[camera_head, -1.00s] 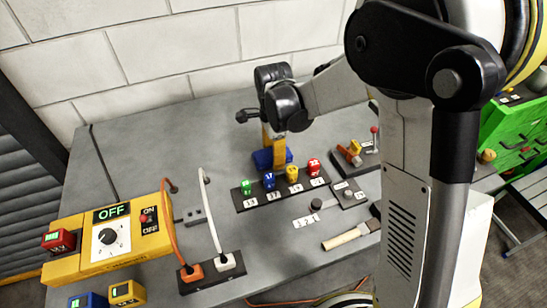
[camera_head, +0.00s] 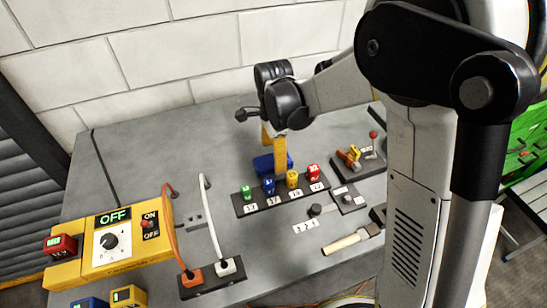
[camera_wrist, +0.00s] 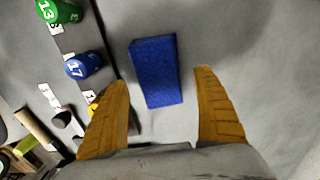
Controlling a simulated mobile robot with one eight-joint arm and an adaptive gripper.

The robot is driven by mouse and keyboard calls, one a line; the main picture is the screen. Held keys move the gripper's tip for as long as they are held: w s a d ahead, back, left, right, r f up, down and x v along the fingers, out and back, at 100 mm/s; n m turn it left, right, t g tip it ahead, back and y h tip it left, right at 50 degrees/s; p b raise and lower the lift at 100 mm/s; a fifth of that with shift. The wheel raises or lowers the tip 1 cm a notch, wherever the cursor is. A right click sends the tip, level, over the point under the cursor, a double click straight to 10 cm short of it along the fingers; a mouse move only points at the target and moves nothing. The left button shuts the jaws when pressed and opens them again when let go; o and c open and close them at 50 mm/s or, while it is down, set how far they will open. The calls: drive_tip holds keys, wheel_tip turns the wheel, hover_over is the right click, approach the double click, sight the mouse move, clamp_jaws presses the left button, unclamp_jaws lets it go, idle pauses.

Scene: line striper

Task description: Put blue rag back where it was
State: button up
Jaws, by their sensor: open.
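The blue rag (camera_wrist: 155,72) lies on the grey table in the wrist view, a folded rectangular block. It sits just ahead of and between the two yellow fingers of my gripper (camera_wrist: 164,108), which are spread apart and empty. In the head view the rag (camera_head: 264,164) is behind the row of numbered pieces, partly hidden by my gripper (camera_head: 273,150), which points down at it. I cannot tell whether a finger touches the rag.
A dark rack (camera_head: 281,198) with green, blue, yellow and red numbered pieces stands close in front of the rag. A hammer (camera_head: 350,240) lies to the right. A yellow control box (camera_head: 125,245) and a socket strip (camera_head: 210,286) with cables are at left. Table beyond the rag is clear.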

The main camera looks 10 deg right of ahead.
wheel_tip(320, 180, up, 9)
drive_tip(key=p, duration=0.3)
drive_tip(key=s+d+r+n+t, duration=0.3)
drive_tip(key=s+d+r+n, duration=0.1)
drive_tip(key=s+n, duration=0.4)
drive_tip(key=s+d+r+n+t, duration=0.4)
drive_tip(key=s+d+n, duration=0.2)
drive_tip(key=s, duration=0.4)
drive_tip(key=shift+d+r+n, duration=0.2)
drive_tip(key=shift+d+n, duration=0.1)
drive_tip(key=shift+n, duration=0.6)
drive_tip(key=shift+c, duration=0.3)
